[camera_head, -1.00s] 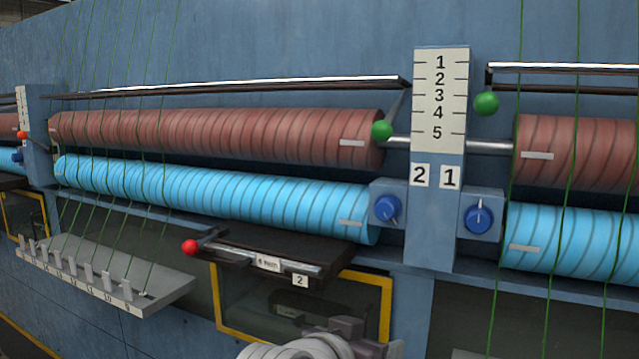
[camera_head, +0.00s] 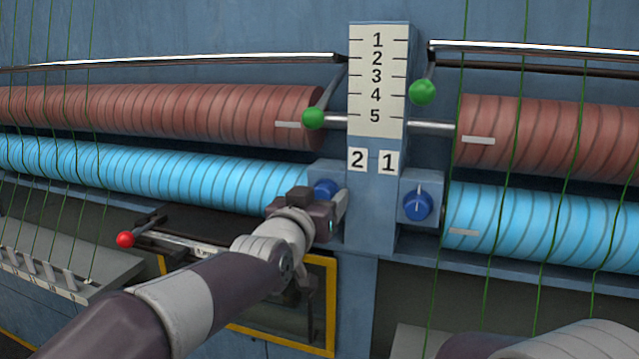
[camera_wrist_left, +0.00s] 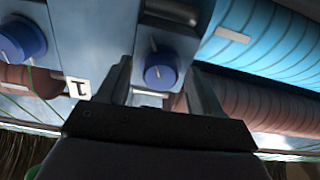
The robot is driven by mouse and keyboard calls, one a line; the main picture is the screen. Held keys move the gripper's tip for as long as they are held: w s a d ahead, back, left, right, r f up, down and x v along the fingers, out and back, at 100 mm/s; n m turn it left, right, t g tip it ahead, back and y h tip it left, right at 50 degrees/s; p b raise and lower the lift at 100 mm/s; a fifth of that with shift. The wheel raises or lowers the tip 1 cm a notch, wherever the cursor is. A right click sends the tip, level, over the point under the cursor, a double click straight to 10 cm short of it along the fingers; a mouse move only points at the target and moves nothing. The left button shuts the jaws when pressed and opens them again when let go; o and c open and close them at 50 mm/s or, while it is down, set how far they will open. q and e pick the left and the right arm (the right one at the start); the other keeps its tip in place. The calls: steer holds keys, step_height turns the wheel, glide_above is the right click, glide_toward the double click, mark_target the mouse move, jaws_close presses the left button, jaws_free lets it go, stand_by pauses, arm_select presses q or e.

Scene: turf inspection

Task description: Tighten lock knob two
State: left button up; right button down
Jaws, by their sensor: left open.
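Lock knob two is the blue knob (camera_head: 326,187) on the grey-blue block left of the post, below the label 2. In the head view my left gripper (camera_head: 335,208) is in front of it and hides its lower part. In the left wrist view, which looks upside down, this knob (camera_wrist_left: 160,73) shows between the two open fingers (camera_wrist_left: 162,85), with gaps on both sides. The gripper is open and holds nothing. My right gripper is not seen; only part of my right arm shows at the bottom right.
The other blue knob (camera_head: 418,203) is right of the post (camera_head: 372,215), below label 1. Green ball levers (camera_head: 313,118) hang above. Blue rollers (camera_head: 130,172) and brown rollers (camera_head: 170,112) flank the post. A red-ball lever (camera_head: 125,239) and a dark tray are lower left.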

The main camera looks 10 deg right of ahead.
arm_select(q)
steer(key=shift+s+a+r, duration=0.2)
steer(key=shift+s+a, duration=0.15)
steer(key=shift+s, duration=0.05)
steer(key=shift+w+d+f, duration=0.15)
steer(key=shift+w+d, duration=0.05)
steer(key=c, duration=1.1)
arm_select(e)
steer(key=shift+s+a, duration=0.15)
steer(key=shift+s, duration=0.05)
